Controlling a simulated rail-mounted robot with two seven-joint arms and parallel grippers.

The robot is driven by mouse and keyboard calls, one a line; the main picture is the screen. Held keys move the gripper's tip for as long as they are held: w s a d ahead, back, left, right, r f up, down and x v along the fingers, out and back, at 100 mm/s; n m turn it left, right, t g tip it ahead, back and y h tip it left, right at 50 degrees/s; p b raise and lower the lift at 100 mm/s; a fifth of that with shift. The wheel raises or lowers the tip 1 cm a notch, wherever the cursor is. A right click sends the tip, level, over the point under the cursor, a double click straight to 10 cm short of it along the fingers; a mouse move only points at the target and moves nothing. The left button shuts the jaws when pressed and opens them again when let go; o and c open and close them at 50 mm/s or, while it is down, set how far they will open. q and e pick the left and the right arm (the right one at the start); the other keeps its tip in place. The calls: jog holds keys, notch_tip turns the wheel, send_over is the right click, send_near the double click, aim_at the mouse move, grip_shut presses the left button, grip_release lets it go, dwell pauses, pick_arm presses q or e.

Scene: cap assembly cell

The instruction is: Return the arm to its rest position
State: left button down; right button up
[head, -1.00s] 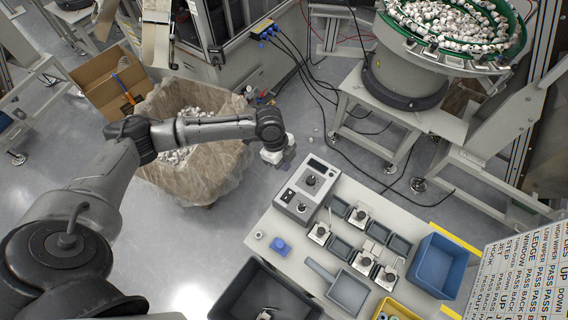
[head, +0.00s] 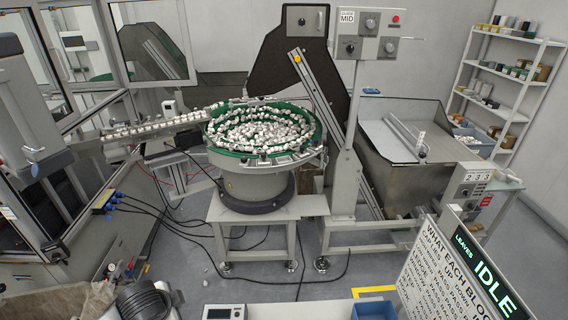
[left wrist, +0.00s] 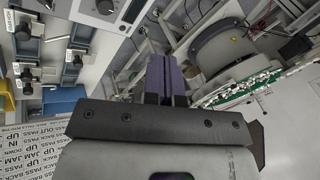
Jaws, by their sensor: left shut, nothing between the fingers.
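My left gripper (left wrist: 167,80) shows in the left wrist view. Its two dark purple fingers lie side by side, shut, with nothing between them. It points toward the feeder's stand and appears to be in free air, touching nothing. In the head view only a dark rounded part of my left arm (head: 148,301) shows at the bottom edge, and the left gripper is out of that picture. My right gripper is in neither view.
The bowl feeder (head: 247,183), full of white caps, stands in the middle of the head view. A control box (head: 224,312) and blue bin (head: 374,310) are at the bottom edge. A sign board (head: 440,275) stands at right. Cables (head: 180,232) cross the floor.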

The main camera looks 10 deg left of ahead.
pick_arm(q)
jog(key=s+d+r+n+t, duration=0.4)
jog(key=d+r+t, duration=0.1)
jog(key=d+r, duration=0.2)
jog(key=s+d+f+n+g+h, duration=0.1)
jog(key=s+f+n+g, duration=0.15)
jog(key=s+f, duration=0.8)
jog(key=s+d+f+n+g, duration=0.2)
jog(key=s+f+g, duration=0.35)
jog(key=s, duration=0.75)
notch_tip(320, 180, up, 17)
jog(key=s+t+p, duration=0.1)
jog(key=p, duration=1.7)
jog(key=shift+s+a+f+t, duration=0.15)
jog(key=shift+a+f+t, duration=0.05)
jog(key=shift+t, duration=0.1)
